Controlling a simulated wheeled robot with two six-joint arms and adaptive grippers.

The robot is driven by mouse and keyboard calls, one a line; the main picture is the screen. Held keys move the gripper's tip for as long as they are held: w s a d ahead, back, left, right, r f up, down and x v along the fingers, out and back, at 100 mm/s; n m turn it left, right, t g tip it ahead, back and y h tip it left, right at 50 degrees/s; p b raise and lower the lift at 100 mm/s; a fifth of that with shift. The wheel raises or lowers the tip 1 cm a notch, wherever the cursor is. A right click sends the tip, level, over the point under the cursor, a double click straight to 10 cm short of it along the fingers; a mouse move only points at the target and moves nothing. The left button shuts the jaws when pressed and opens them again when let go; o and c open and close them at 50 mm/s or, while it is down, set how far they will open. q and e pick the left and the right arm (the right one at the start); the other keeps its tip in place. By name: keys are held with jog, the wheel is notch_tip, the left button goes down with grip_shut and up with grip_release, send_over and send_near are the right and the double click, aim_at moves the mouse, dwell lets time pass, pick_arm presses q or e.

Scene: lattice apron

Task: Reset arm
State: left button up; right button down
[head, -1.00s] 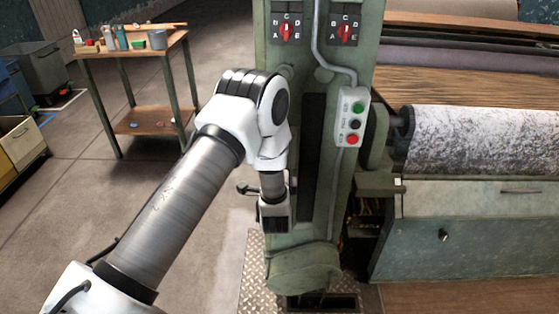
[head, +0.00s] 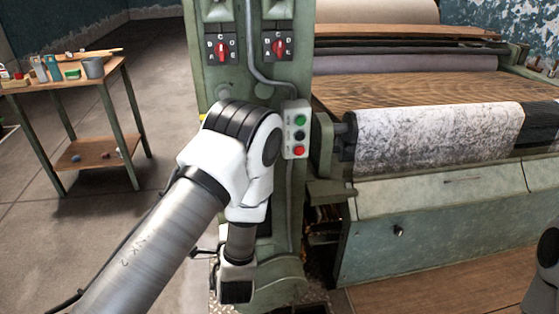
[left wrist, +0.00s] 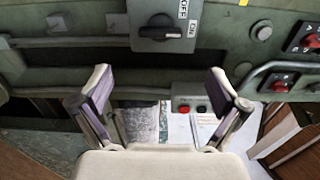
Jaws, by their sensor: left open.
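My left arm comes in from the left in the head view and stands in front of the green machine column (head: 285,180). Its gripper is hidden there behind the wrist. In the left wrist view my left gripper (left wrist: 158,88) is open, with nothing between its fingers. A black rotary switch (left wrist: 160,28) with ON and OFF labels is on the green panel beyond the fingertips. My right gripper is not in view; a dark arm part (head: 545,270) shows at the right edge of the head view.
Two red selector dials, left (head: 222,48) and right (head: 278,47), and a push-button box (head: 297,130) are on the column. A speckled roll (head: 435,137) lies to the right. A wooden workbench (head: 80,80) with tools stands at the left, with open floor between.

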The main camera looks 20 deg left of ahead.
pick_arm(q)
jog(key=s+f+n+g+h+p, duration=0.2)
jog(key=s+f+g+h+p, duration=0.3)
jog(key=s+f, duration=0.65)
jog(key=s+d+f+n+g+h, duration=0.1)
jog(key=s+d+f+n+g, duration=0.1)
jog(key=s, duration=0.3)
jog(key=s+d+f+n+g+h+b, duration=0.1)
jog(key=s+d+f+n+g+h, duration=0.1)
jog(key=s+d+f+n+g, duration=0.1)
jog(key=s+d+f+n+g+h+b, duration=0.1)
jog(key=s+d+f+n+g, duration=0.2)
jog(key=s, duration=0.5)
jog(key=shift+s+f+n+g, duration=0.4)
jog(key=shift+f+n+g, duration=0.15)
jog(key=shift+n+g, duration=0.6)
jog(key=shift+c, duration=0.4)
